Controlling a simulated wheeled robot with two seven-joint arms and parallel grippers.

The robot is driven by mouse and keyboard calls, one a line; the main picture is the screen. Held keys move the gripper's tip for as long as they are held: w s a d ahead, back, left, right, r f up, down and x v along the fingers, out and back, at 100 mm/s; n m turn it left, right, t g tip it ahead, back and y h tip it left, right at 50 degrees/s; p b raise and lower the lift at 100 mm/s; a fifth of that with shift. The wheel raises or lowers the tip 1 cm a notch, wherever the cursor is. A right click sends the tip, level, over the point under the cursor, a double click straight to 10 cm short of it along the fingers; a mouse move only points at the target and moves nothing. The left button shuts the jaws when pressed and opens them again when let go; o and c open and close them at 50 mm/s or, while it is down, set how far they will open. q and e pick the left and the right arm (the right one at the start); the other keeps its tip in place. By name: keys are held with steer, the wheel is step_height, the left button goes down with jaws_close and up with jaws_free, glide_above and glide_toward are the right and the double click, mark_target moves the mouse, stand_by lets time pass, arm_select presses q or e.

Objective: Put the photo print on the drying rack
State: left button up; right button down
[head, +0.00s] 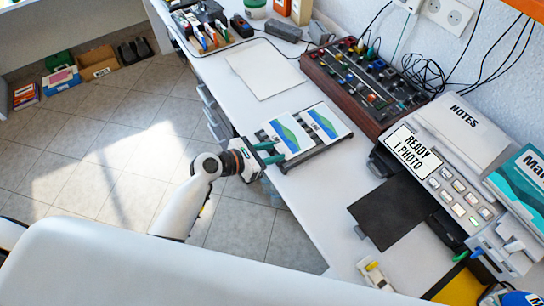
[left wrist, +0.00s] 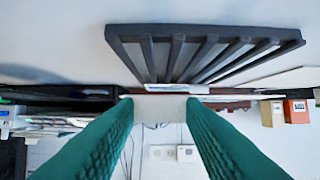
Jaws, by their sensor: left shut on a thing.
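My left gripper (head: 268,153) has green fingers and is shut on the near edge of a photo print (head: 291,136) with a blue and green picture. This print is at the left part of the dark slatted drying rack (head: 308,156); whether it touches the slats I cannot tell. A second, similar print (head: 325,122) is beside it at the rack's right part. In the left wrist view the green fingers (left wrist: 160,115) reach toward the rack (left wrist: 205,45), whose slats show at the top. My right gripper is not in view.
A dark control box with knobs (head: 365,85) stands behind the rack. A white sheet (head: 265,70) lies to its left. To the right are a printer marked "READY 1 PHOTO" (head: 413,152) and a black flat piece (head: 393,210). The counter's front edge is close to the rack.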

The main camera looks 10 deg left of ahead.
mark_target(271, 167)
arm_select(q)
steer(key=shift+f+b, duration=0.45)
steer(key=shift+f, duration=1.35)
steer(key=shift+f, duration=0.2)
steer(key=o, duration=1.2)
steer(key=shift+c, duration=0.2)
steer(key=shift+r, duration=0.1)
steer(key=shift+a+r, duration=0.1)
steer(key=shift+r, duration=0.05)
steer(key=v, duration=1.1)
steer(key=shift+s+a+r, duration=0.2)
steer(key=shift+s, duration=0.15)
